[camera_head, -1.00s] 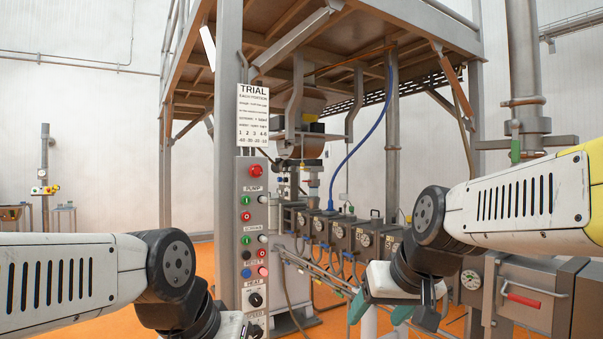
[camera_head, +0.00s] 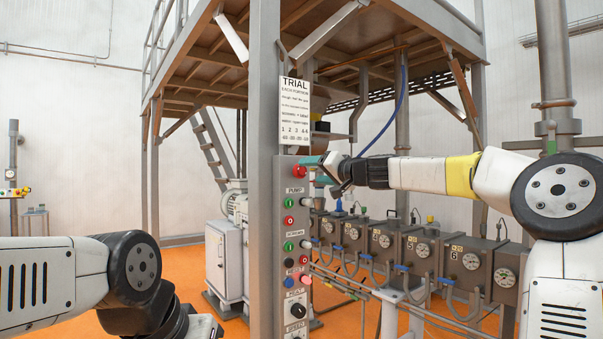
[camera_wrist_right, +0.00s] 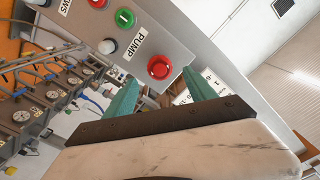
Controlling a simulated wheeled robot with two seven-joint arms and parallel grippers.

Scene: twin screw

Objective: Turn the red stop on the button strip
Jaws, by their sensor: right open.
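The button strip (camera_head: 283,235) is a tall grey panel on a post, with several coloured buttons and black knobs. The red stop (camera_head: 300,171) is the round red button at its top, above the PUMP label; it also shows in the right wrist view (camera_wrist_right: 160,67). My right gripper (camera_head: 317,169) is open, its teal fingers close to the stop at its right. In the wrist view the stop appears between the fingertips, slightly beyond them; I cannot tell whether they touch it. My left arm is at the lower left; its fingers are out of view.
A TRIAL sign (camera_head: 295,110) hangs just above the strip. Grey boxes with gauges (camera_head: 421,250) line up to the right, under my right arm. A pale cabinet (camera_head: 222,258) stands left of the post. The orange floor is open at the left.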

